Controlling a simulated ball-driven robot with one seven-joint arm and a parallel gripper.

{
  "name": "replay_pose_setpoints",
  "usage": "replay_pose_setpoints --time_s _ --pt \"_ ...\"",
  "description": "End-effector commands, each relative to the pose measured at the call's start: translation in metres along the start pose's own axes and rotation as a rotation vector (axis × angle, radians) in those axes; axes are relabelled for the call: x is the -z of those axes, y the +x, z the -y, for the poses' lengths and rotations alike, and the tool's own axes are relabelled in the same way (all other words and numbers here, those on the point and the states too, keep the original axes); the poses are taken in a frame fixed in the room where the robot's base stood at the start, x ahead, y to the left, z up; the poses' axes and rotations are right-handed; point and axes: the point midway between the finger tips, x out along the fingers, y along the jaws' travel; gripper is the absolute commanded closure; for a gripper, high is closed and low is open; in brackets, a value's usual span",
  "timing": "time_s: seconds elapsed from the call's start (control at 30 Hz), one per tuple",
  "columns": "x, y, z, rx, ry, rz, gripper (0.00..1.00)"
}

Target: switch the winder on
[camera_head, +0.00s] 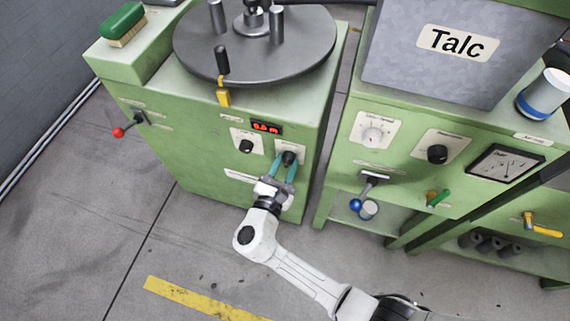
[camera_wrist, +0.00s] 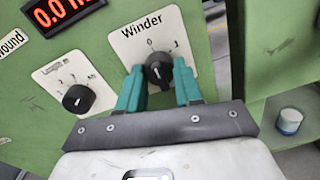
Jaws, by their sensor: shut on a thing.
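The winder switch is a black rotary knob (camera_wrist: 158,72) on a white plate marked "Winder" (camera_wrist: 146,36), with 0 and 1 marks, in the wrist view. In the head view the knob (camera_head: 289,158) is on the front of the left green cabinet. My gripper (camera_wrist: 159,86) has its teal fingers on both sides of the knob, shut on it. The knob's pale pointer line is near upright, on the 0 side. In the head view my gripper (camera_head: 284,168) reaches up to the panel from below.
A second black knob (camera_wrist: 78,98) on a "Length m" plate is left of my gripper. A red display (camera_wrist: 62,12) is above it. The right green machine (camera_head: 345,160) stands beside the cabinet across a narrow gap. A round plate (camera_head: 200,55) tops the cabinet.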

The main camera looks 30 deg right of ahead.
Motion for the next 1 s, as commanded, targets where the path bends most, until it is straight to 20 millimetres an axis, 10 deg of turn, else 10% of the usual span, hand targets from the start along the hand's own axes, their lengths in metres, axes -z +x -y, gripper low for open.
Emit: replay_pose_setpoints --time_s 1.0 --pt "0.0025 -0.0001 0.0009 0.008 0.717 -0.034 0.96"
